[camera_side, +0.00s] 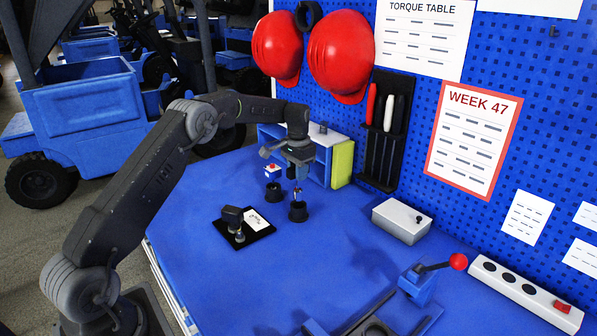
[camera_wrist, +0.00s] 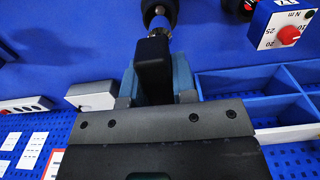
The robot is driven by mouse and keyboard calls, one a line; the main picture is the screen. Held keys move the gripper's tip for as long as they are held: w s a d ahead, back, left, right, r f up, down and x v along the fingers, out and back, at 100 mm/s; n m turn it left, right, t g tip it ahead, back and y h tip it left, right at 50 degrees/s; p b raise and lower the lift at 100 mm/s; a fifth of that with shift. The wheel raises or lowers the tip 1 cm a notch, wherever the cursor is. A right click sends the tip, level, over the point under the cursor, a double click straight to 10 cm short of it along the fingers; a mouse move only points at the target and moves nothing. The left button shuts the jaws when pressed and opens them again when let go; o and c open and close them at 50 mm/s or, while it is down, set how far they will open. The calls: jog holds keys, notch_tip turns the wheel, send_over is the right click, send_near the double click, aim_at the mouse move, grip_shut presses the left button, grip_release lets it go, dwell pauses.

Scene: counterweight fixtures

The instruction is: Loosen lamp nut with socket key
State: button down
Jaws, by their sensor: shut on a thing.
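My gripper (camera_side: 297,168) is shut on the dark handle of the socket key (camera_wrist: 153,62), above the blue bench. The key's metal shaft (camera_side: 297,192) points down at a black cup (camera_side: 298,212); in the wrist view its far end meets the dark cup (camera_wrist: 158,10). I cannot tell how far the shaft sits inside. A black lamp head (camera_side: 232,214) stands on a dark plate (camera_side: 262,234) to the left of the cup. A small metallic piece (camera_side: 239,236), perhaps the nut, shows at its foot.
A second black cup (camera_side: 273,194) and a torque box with a red knob (camera_wrist: 289,35) stand close by. Blue bins (camera_side: 321,160) are behind my gripper. A grey box (camera_side: 401,220) and a red-knobbed lever (camera_side: 458,261) are to the right.

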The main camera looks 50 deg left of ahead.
jog(key=s+a+r+m, duration=0.1)
jog(key=s+r+m, duration=0.1)
jog(key=s, duration=0.8)
jog(key=s+r+m, duration=0.2)
jog(key=s+m, duration=0.1)
jog(key=s, duration=0.7)
jog(key=shift+s+f, duration=0.15)
jog(key=shift+f, duration=2.35)
jog(key=shift+f, duration=1.6)
jog(key=shift+n, duration=0.3)
jog(key=n, duration=0.6)
jog(key=shift+n, duration=0.3)
